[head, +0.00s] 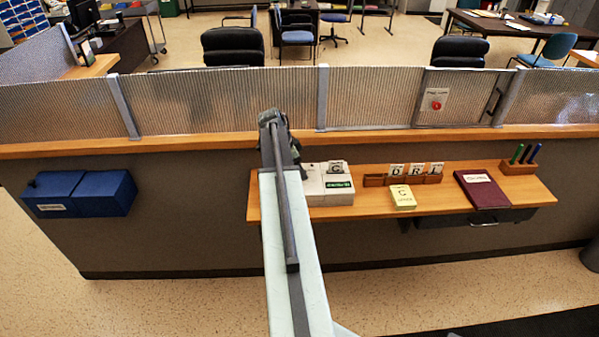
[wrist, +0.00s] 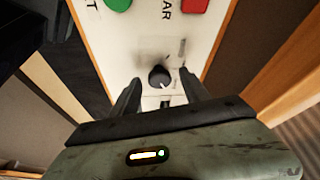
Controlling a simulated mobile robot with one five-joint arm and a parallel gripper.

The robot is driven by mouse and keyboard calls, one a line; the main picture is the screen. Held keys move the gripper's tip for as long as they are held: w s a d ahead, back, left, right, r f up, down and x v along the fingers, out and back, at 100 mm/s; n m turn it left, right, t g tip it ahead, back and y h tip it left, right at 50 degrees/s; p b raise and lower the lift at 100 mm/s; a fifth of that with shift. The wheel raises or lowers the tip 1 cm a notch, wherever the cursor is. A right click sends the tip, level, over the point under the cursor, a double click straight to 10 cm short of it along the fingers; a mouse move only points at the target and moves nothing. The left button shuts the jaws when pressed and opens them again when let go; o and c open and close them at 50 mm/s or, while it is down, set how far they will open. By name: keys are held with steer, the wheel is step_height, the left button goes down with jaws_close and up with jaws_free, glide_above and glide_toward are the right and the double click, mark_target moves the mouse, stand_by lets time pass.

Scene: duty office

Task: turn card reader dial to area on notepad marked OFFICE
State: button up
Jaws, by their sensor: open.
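The card reader (head: 327,188) is a pale box with a green label, standing on the wooden shelf beside my arm. In the wrist view its white face (wrist: 125,45) shows a round black dial (wrist: 159,76) with a light pointer mark towards the lower side. My gripper (wrist: 160,82) is open, with one finger on each side of the dial; whether they touch it I cannot tell. A yellow notepad (head: 403,197) lies right of the reader, bearing a large letter, apparently C or G, and a smaller word too small to read. My arm hides part of the reader in the head view.
A green button (wrist: 118,4) and a red button (wrist: 194,5) sit above the dial. The shelf (head: 446,202) also holds a card rack (head: 373,180), a dark red book (head: 482,189) and a pen holder (head: 519,167). A ribbed screen (head: 250,100) runs behind.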

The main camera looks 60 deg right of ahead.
jaws_close()
steer(key=shift+d+r, duration=0.1)
steer(key=shift+n, duration=0.7)
steer(key=n, duration=0.1)
steer(key=n+t, duration=0.1)
steer(key=n+t+h, duration=0.1)
steer(key=n, duration=0.1)
steer(key=shift+s+a, duration=0.2)
steer(key=shift+a, duration=0.05)
steer(key=n+t, duration=0.1)
steer(key=n, duration=0.2)
steer(key=n+t, duration=0.1)
steer(key=n, duration=0.2)
steer(key=shift+s+d, duration=0.1)
steer(key=shift+s, duration=0.05)
steer(key=shift+n, duration=0.3)
